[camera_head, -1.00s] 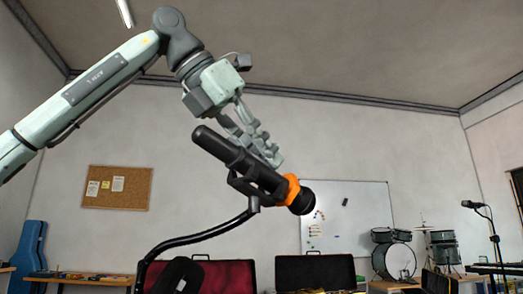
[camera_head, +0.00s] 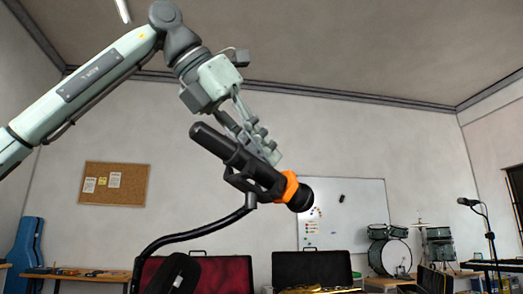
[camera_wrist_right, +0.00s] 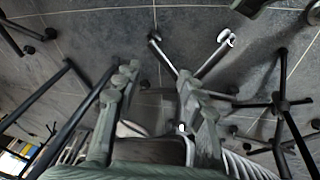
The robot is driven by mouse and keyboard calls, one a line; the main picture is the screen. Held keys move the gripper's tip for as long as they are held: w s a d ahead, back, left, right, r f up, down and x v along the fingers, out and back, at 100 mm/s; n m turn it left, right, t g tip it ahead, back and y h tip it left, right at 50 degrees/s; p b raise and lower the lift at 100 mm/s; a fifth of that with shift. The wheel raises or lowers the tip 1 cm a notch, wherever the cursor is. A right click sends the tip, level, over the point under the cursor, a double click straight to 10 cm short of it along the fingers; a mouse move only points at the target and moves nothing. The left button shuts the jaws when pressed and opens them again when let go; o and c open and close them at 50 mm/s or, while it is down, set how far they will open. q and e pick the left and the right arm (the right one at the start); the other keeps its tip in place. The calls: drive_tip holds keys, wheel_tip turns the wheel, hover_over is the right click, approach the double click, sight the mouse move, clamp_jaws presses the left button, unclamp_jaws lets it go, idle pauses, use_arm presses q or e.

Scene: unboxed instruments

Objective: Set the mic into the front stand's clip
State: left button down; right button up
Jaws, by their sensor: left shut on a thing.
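The black mic (camera_head: 215,140), with an orange ring (camera_head: 291,187) near its dark head, slants down to the right in the head view. My left gripper (camera_head: 268,152) is shut on it from above, its fingers along the mic's upper side. The black clip (camera_head: 240,182) is at the end of the front stand's curved arm (camera_head: 205,231). It sits against the mic's underside just left of the ring; I cannot tell whether the mic is fully seated. My right gripper (camera_wrist_right: 158,75) is open, with nothing visible between its fingertips in the right wrist view.
Stand legs (camera_wrist_right: 278,105) and dark tubes (camera_wrist_right: 70,125) spread over the grey floor around my right gripper. In the head view, open red (camera_head: 222,270) and black (camera_head: 312,268) cases, drums (camera_head: 390,255) and another mic stand (camera_head: 490,238) are farther back.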

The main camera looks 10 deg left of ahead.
use_arm(q)
drive_tip(key=shift+f, duration=0.15)
drive_tip(key=c, duration=1.5)
unclamp_jaws()
drive_tip(key=shift+o, duration=0.2)
drive_tip(key=v, duration=1.2)
drive_tip(key=shift+s, duration=0.1)
drive_tip(key=shift+f, duration=0.1)
